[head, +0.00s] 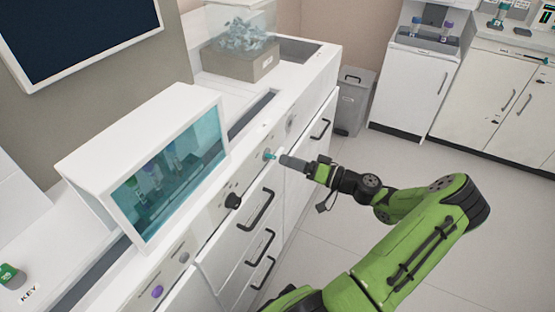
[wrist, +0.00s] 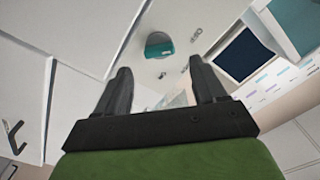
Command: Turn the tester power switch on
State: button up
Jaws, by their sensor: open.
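A small teal switch or knob (head: 269,154) sits on the front panel of the white bench; no readable label shows which control is the tester power switch. The teal part also shows in the wrist view (wrist: 159,46), just beyond and between my fingertips. My gripper (head: 284,160) points at it from the right, close in front of the panel. In the wrist view, my gripper (wrist: 160,68) has its two dark fingers apart with nothing between them. The tester appears to be the white box (head: 135,130) with a teal window, with tubes inside.
A black knob (head: 233,201), a purple button (head: 157,291) and a grey round part (head: 291,120) share the front panel. Drawer handles (head: 258,212) stick out below. A clear bin (head: 240,30) stands at the back. The floor (head: 340,180) to the right is open.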

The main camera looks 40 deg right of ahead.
aim_at(270, 156)
jog(key=x, duration=0.5)
jog(key=shift+b, duration=0.35)
jog(key=shift+c, duration=0.4)
jog(key=c, duration=1)
